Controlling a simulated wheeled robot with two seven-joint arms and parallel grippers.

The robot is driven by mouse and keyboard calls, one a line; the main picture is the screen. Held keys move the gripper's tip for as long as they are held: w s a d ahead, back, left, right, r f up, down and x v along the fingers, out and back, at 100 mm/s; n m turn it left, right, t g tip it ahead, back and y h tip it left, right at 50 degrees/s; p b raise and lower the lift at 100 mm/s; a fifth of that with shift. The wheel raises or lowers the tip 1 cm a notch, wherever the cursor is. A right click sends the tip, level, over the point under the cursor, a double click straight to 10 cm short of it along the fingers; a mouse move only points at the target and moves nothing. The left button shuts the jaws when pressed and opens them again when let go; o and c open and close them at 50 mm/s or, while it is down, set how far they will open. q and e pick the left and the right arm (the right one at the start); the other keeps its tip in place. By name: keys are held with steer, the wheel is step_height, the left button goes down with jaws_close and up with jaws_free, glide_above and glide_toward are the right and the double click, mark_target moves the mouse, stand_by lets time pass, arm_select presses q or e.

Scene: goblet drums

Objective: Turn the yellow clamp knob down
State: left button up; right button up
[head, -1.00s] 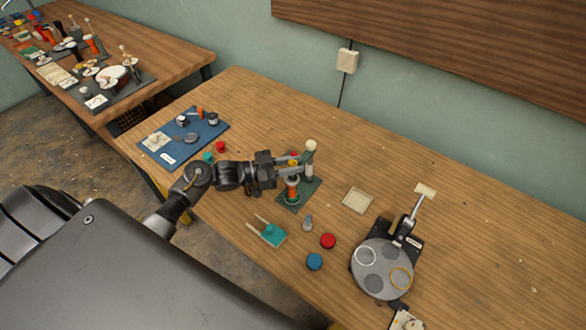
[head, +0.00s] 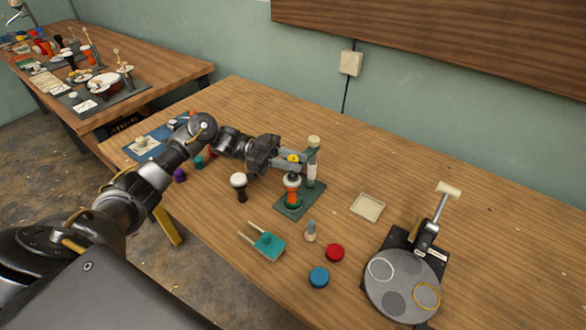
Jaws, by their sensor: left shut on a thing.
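The yellow clamp knob (head: 293,158) sits at the top of a green clamp stand (head: 290,208), beside a post with a pale top. Below the knob a small orange and green goblet drum (head: 292,192) with a pale head stands upright on the stand's base. My left gripper (head: 292,160) reaches in from the left, its fingers shut on the yellow knob, which they partly hide. Whether the clamp touches the drum head is too small to tell. My right gripper is not in view.
A white-topped dark drum (head: 239,185) stands left of the stand. In front lie a teal two-pronged tool (head: 267,245), a small grey-topped piece (head: 310,232), and red (head: 335,252) and blue (head: 319,277) discs. A pale tray (head: 367,207) and round turntable device (head: 402,285) are right.

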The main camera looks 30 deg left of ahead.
mark_target(293, 158)
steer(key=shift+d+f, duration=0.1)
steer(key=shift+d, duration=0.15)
arm_select(q)
steer(key=o, duration=1)
steer(key=shift+c, duration=0.2)
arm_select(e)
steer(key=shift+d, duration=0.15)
arm_select(q)
steer(key=shift+r, duration=0.1)
steer(key=shift+r, duration=0.4)
steer(key=r, duration=0.2)
steer(key=shift+s+d+r, duration=0.15)
steer(key=shift+s+r, duration=0.05)
steer(key=shift+r, duration=0.15)
steer(key=s+d+r, duration=0.6)
steer(key=s+r, duration=0.3)
steer(key=s, duration=0.3)
steer(key=shift+r, duration=0.2)
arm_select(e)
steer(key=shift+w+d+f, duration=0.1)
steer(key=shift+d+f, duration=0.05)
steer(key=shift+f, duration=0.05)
arm_select(q)
steer(key=shift+s, duration=0.1)
